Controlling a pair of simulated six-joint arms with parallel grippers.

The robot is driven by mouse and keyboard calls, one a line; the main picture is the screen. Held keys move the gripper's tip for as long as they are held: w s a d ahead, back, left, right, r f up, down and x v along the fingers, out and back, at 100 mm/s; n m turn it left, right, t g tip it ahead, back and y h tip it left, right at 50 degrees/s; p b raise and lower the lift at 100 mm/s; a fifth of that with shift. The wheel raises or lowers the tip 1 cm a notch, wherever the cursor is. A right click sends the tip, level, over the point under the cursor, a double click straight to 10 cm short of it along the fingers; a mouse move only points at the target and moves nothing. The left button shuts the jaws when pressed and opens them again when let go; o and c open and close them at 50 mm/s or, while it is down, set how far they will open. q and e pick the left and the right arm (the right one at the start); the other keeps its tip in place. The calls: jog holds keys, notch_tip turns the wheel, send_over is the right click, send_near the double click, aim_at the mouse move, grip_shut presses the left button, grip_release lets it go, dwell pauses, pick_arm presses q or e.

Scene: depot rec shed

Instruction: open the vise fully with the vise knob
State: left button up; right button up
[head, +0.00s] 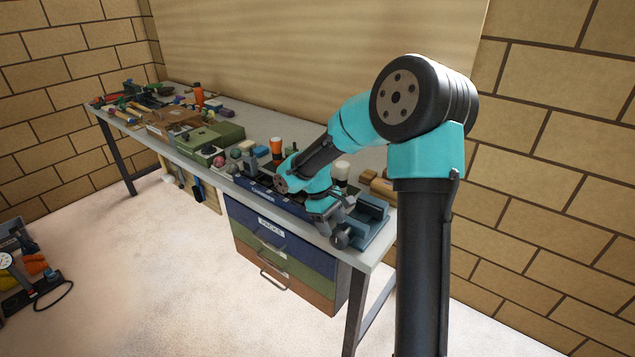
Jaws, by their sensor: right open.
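The blue-grey vise (372,213) sits at the near right corner of the workbench (385,240). Its dark round vise knob (340,241) sticks out at the bench's front edge. My right gripper (335,222) reaches down from the right and is open just above the knob, at the vise's front left. I cannot tell whether its fingers touch the knob or are around it. The gripper and wrist cover part of the vise, and the gap between the vise jaws cannot be made out. My left gripper is not in view.
Left of the vise, the bench holds an orange-topped bottle (276,147), a green case (209,142) and many small items. A drawer unit (285,255) hangs under the bench. A brick wall stands at the right.

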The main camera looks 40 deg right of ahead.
jog(key=v, duration=1.2)
jog(key=shift+r, duration=0.3)
jog(key=shift+w, duration=0.1)
jog(key=a+f+t+y, duration=0.1)
jog(key=a+f, duration=0.3)
jog(key=f, duration=0.4)
jog(key=a+f+y, duration=0.1)
jog(key=a+f, duration=0.4)
jog(key=f, duration=0.4)
jog(key=a+f+t+y, duration=0.15)
jog(key=a+f, duration=0.25)
jog(key=f, duration=0.4)
jog(key=s+a+f+m+t, duration=0.1)
jog(key=s+a+f+m, duration=0.1)
jog(key=s+a+f, duration=0.2)
jog(key=s+a+f+m+t+y, duration=0.1)
jog(key=s+a+f+m, duration=0.1)
jog(key=s+a+f, duration=0.3)
jog(key=shift+s+a+f+t, duration=0.35)
jog(key=shift+s+f, duration=1.65)
jog(key=shift+f, duration=1.4)
